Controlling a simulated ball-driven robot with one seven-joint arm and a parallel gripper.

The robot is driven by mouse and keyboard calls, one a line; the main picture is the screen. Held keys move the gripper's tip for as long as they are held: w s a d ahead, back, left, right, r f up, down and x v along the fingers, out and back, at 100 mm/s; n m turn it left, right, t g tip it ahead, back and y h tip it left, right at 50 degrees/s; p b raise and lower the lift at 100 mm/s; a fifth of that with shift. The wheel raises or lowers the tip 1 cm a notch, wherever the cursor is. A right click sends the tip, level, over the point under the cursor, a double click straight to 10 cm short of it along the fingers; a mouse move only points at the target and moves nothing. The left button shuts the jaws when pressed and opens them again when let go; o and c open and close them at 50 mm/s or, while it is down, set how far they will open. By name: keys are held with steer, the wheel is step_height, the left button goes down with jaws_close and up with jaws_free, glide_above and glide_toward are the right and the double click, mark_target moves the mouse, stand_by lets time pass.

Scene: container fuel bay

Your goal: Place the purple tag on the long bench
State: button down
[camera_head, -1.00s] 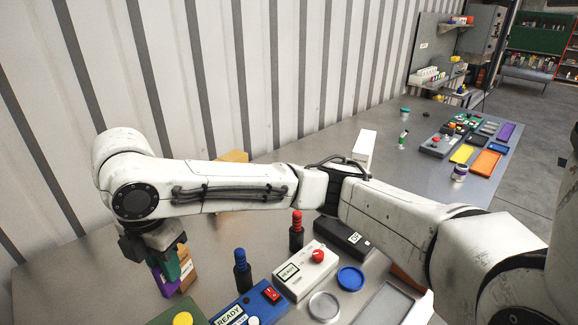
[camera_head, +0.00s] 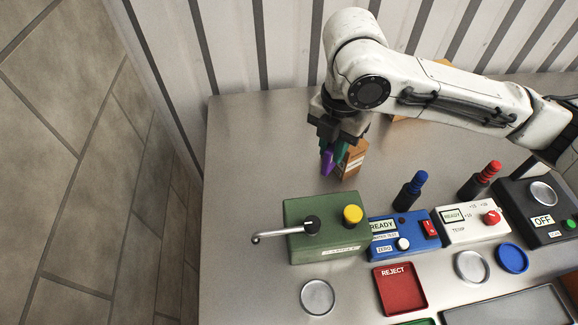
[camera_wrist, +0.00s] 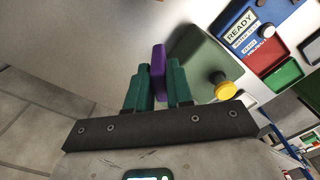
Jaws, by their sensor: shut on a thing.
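My gripper (camera_head: 333,151) has green fingers and is shut on the purple tag (camera_head: 327,161). In the wrist view the tag (camera_wrist: 158,72) stands upright between the two fingers (camera_wrist: 157,88). The long bench (camera_head: 255,135) is a grey metal surface along the ribbed wall. The gripper is over its left part, behind the green lever box. I cannot tell whether the tag touches the bench top.
A small brown carton (camera_head: 352,160) stands right beside the gripper. In front are a green lever box (camera_head: 300,245), a blue tester (camera_head: 400,240), a white unit (camera_head: 465,226) and a red REJECT tray (camera_head: 400,290). The bench's left area is clear up to its edge.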

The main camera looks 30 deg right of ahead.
steer(key=w+a+f+p, duration=0.1)
steer(key=w+a+f, duration=0.1)
steer(key=f, duration=0.1)
steer(key=w+a+f+p, duration=0.1)
steer(key=w+a+f, duration=0.1)
steer(key=a+f, duration=0.1)
steer(key=w+a+f+p, duration=0.1)
steer(key=w+a+f, duration=0.1)
steer(key=f, duration=0.2)
steer(key=shift+a+f, duration=0.2)
steer(key=shift+a, duration=0.2)
steer(key=shift+f, duration=0.4)
steer(key=shift+f, duration=0.1)
steer(key=c, duration=1)
jaws_free()
step_height(320, 180, up, 12)
steer(key=shift+r+b, duration=0.15)
steer(key=shift+b, duration=0.75)
